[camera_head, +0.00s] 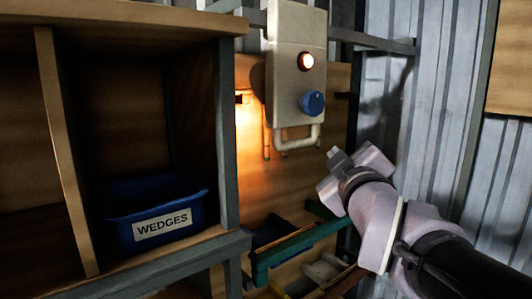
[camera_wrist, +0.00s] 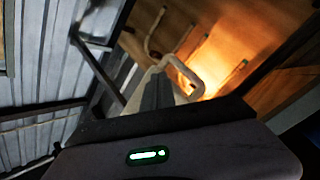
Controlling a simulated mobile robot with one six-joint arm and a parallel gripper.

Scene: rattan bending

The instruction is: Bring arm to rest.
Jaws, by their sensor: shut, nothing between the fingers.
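My gripper (camera_head: 336,157) is at the right of the head view, held up in front of the metal wall, to the right of and a little below the pale control panel. It is shut and empty. In the wrist view, its closed grey fingers (camera_wrist: 157,90) point toward a pale bent handle (camera_wrist: 186,73). I cannot tell the distance between them. My arm reaches in from the lower right corner of the head view.
At left, a wooden shelf (camera_head: 142,17) holds a blue WEDGES bin (camera_head: 122,236). Below the gripper are a green-edged rack (camera_head: 290,250) and partly hidden bins.

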